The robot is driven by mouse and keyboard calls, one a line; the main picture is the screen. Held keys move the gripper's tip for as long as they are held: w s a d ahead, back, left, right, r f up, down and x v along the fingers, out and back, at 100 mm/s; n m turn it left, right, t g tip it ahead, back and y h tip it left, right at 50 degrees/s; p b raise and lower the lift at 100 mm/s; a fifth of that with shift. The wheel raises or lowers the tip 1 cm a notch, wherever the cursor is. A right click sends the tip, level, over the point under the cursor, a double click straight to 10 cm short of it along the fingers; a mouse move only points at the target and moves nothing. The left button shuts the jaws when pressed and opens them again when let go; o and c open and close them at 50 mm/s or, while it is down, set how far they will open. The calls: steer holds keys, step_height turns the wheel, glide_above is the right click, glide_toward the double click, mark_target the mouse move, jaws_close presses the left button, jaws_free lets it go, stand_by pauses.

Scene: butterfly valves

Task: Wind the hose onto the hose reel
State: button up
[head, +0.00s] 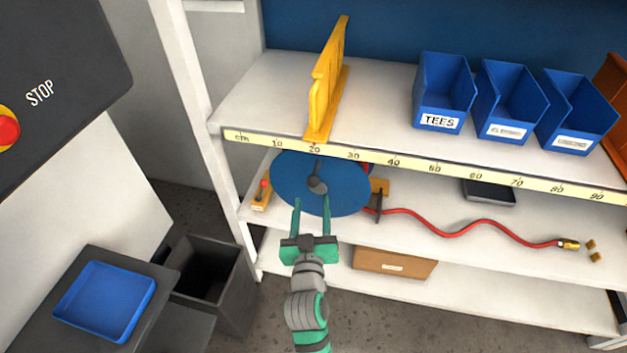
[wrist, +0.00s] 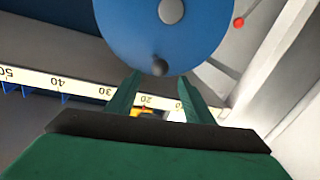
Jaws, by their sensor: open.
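The hose reel (head: 290,187) is a blue disc on the middle shelf, with a dark crank arm and knob (head: 316,183) on its face. The red hose (head: 455,233) runs out from its right side in waves along the shelf to a brass end (head: 568,244). My gripper (head: 312,204) is open and empty in front of the reel's lower part. In the wrist view the reel disc (wrist: 125,28) fills the top, and the dark round knob (wrist: 160,67) lies just beyond and between my fingertips (wrist: 158,88). I cannot tell whether they touch it.
The upper shelf's edge carries a ruler strip (head: 435,168) above the reel. A yellow stand (head: 327,85) and blue bins (head: 443,90) stand on that shelf. A small red-knobbed lever (head: 262,194) is left of the reel. A cardboard box (head: 395,263) sits below.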

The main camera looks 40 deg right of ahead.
mark_target(313, 186)
steer(key=x, duration=0.9)
steer(key=shift+d, duration=0.1)
steer(key=shift+w, duration=0.1)
jaws_close()
